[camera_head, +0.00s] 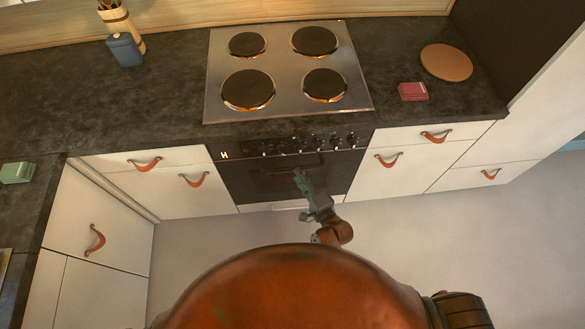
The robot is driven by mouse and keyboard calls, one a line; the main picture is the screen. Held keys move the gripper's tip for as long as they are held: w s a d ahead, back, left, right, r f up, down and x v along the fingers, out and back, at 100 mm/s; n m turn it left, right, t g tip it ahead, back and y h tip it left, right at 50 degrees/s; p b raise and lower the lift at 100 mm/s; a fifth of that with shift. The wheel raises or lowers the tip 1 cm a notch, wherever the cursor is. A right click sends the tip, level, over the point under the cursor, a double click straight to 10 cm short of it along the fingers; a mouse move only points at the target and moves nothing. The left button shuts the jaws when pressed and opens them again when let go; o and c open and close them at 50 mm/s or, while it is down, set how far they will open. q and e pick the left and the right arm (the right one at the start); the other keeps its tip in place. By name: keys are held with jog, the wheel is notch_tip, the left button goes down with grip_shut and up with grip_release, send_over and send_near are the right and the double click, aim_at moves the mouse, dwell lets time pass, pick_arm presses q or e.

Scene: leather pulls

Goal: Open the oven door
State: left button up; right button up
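The black oven door (245,184) is below the cooktop, under a panel with a row of knobs (305,143). It looks closed, flush with the cabinet fronts. Its dark handle bar (273,169) runs across the upper part of the door. My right gripper (299,173) is in front of the door, with its fingertips at the handle near the middle-right. From this angle I cannot tell whether the fingers touch or surround the bar, or whether they are open. My body hides part of the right arm. My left gripper is not in view.
White drawers with leather pulls (145,163) flank the oven on both sides. The floor (430,240) before the oven is clear at the right.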

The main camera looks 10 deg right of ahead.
aim_at(293, 168)
jog(key=b+x, duration=0.1)
jog(key=x, duration=0.4)
jog(key=shift+f, duration=0.2)
jog(key=shift+w+a, duration=0.15)
jog(key=shift+w, duration=0.15)
jog(key=shift+c, duration=0.2)
grip_shut()
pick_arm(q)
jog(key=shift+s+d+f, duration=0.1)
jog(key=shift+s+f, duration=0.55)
